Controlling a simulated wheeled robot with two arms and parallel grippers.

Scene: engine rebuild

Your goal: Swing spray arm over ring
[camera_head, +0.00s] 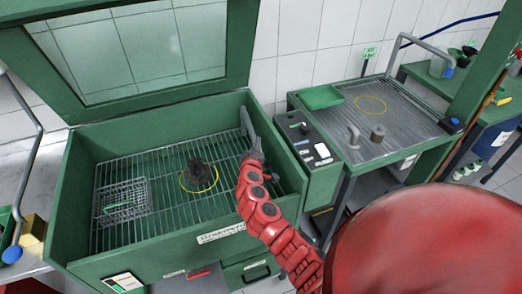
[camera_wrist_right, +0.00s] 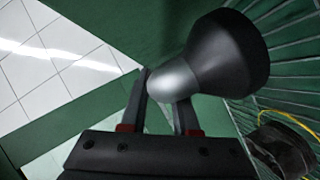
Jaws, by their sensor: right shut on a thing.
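The green wash tank (camera_head: 100,262) stands open with a wire rack inside. A yellow ring (camera_head: 200,192) marks the rack, and a dark, dirty part (camera_head: 198,172) sits inside it. The grey spray arm (camera_head: 246,124) is at the tank's right inner wall, to the right of the ring and apart from it. My right gripper (camera_head: 257,154) is at the spray arm, its fingers partly hidden. In the right wrist view, my right gripper (camera_wrist_right: 160,105) is shut on the spray arm's nozzle (camera_wrist_right: 230,55), which has a rounded grey neck and a dark flared head. My left gripper is not in view.
A wire basket (camera_head: 122,198) lies on the rack's left side. The raised lid (camera_head: 140,55) with its window is behind the tank. A control box (camera_head: 308,145) stands to the right, beside a drain table (camera_head: 400,140) with another yellow ring (camera_head: 371,97).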

